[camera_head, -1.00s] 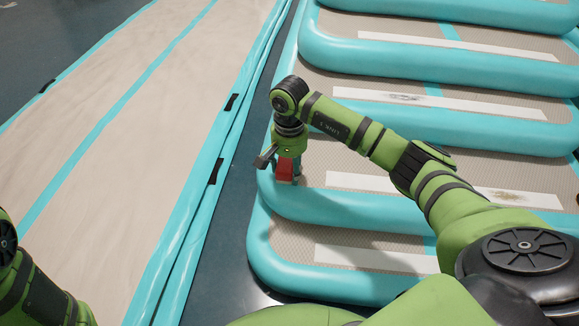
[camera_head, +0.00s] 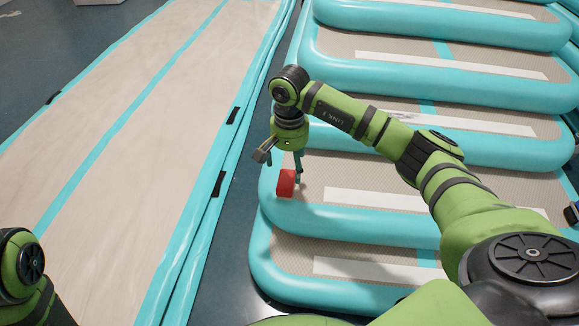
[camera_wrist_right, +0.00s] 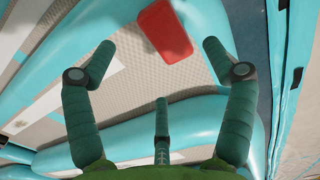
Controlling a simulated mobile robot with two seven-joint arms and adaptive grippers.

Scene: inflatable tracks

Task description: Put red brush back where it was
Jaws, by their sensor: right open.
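The red brush (camera_head: 286,183) shows as a small red block on the left end of a grey step with a turquoise inflated rim. It also shows in the right wrist view (camera_wrist_right: 166,30), at the top and beyond the fingers. My right gripper (camera_head: 297,172) is just above and beside the brush, pointing down. In the wrist view its three fingers (camera_wrist_right: 158,70) are spread, with nothing between them. The brush's underside is hidden. Part of my left arm shows at the lower left, but its gripper is out of view.
The inflatable steps (camera_head: 420,155) rise toward the back right, with white strips on their treads. A long beige track (camera_head: 130,130) with turquoise edges lies to the left, across a narrow dark floor gap. A dark blue object (camera_head: 572,213) shows partly at the right edge.

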